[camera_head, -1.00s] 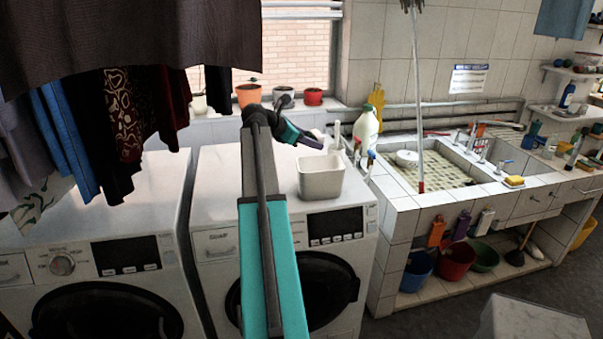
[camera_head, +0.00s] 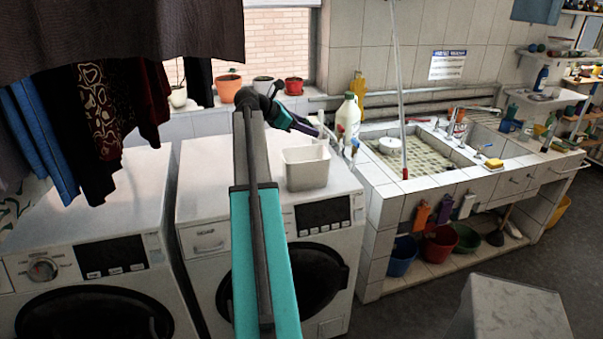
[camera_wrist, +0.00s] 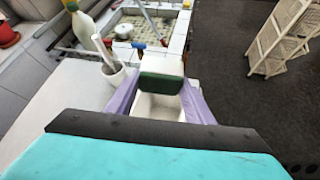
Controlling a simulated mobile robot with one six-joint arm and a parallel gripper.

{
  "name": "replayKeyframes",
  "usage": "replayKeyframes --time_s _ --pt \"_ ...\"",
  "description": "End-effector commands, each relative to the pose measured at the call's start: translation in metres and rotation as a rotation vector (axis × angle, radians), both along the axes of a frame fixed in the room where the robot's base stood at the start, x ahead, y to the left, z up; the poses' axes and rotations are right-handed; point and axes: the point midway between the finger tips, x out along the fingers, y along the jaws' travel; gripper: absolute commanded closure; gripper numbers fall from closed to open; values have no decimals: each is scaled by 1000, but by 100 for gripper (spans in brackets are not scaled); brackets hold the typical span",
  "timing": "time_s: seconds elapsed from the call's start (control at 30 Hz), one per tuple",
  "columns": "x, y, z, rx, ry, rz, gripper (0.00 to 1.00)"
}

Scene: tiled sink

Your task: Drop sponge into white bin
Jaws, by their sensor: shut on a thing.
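The white bin (camera_head: 306,172) stands upright on top of the right washing machine. It also shows in the wrist view (camera_wrist: 157,108), with its open inside partly visible. My gripper (camera_head: 314,132) is above the bin's rim, near its back side in the head view. In the wrist view, its purple fingers (camera_wrist: 159,97) are shut on a sponge (camera_wrist: 160,83) with a green face and a whitish body. The sponge covers part of the bin and appears over its opening. In the head view I cannot make the held sponge out clearly.
A white cup (camera_wrist: 114,75) holding a stick-like item stands beside the bin. A white jug (camera_head: 348,116) stands behind, near the tiled sink (camera_head: 385,190). A yellow sponge (camera_head: 494,163) lies on the sink edge. Clothes (camera_head: 105,105) hang at the left.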

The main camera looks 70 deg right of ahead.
Motion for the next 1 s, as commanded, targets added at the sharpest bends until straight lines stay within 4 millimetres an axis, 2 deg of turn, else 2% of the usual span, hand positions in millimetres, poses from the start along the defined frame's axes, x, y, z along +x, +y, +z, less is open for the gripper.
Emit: replayKeyframes --time_s 0.2,0.5,1.0 --pt "0 0 -23 0 0 1 70" --pt "1 0 -44 -1 -1 2 70" --pt "2 1 -49 0 0 2 70"
